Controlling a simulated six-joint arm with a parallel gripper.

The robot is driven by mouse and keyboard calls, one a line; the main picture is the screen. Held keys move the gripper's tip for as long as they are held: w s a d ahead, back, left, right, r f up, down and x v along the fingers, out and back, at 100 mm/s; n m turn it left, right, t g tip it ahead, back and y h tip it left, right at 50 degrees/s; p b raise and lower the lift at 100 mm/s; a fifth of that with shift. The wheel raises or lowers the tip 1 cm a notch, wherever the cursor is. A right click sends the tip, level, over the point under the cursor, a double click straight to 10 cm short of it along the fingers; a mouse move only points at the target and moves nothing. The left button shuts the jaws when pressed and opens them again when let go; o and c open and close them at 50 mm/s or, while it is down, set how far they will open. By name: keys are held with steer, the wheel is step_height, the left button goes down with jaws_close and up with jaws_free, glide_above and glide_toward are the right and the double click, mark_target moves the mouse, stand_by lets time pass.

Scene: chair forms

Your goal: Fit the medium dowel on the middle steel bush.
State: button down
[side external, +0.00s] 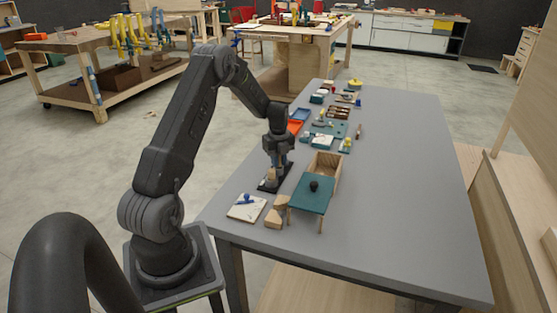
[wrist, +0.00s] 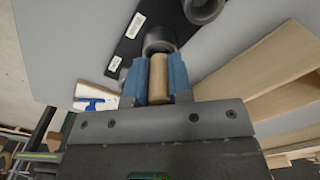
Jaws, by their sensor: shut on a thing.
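In the wrist view, the medium dowel (wrist: 158,80), a pale wooden cylinder, is held between the two blue fingers of my gripper (wrist: 159,82). A dark steel bush (wrist: 160,38) lies just beyond the dowel's end, and the dowel overlaps its near edge in the picture. I cannot tell whether they touch. Another bush (wrist: 204,8) shows at the top edge, cut off by the frame. Both are by a black base strip (wrist: 128,42) with white labels. In the side view my gripper (side external: 279,161) is low over the black base (side external: 262,187); the bushes are too small to make out.
A wooden box (side external: 324,168) and a green-topped stand with a dark knob (side external: 312,194) are right of my gripper. Wooden blocks (side external: 275,217) and a white board with a blue item (side external: 246,208) lie in front. The table's right side is clear.

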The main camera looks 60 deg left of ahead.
steer(key=shift+f, duration=0.5)
stand_by(0.3)
steer(key=shift+r, duration=0.65)
steer(key=shift+f, duration=0.65)
stand_by(1.3)
steer(key=shift+r, duration=0.65)
stand_by(0.4)
steer(key=shift+f, duration=0.6)
stand_by(1.1)
steer(key=shift+c, duration=2)
jaws_free()
steer(key=shift+r, duration=3.5)
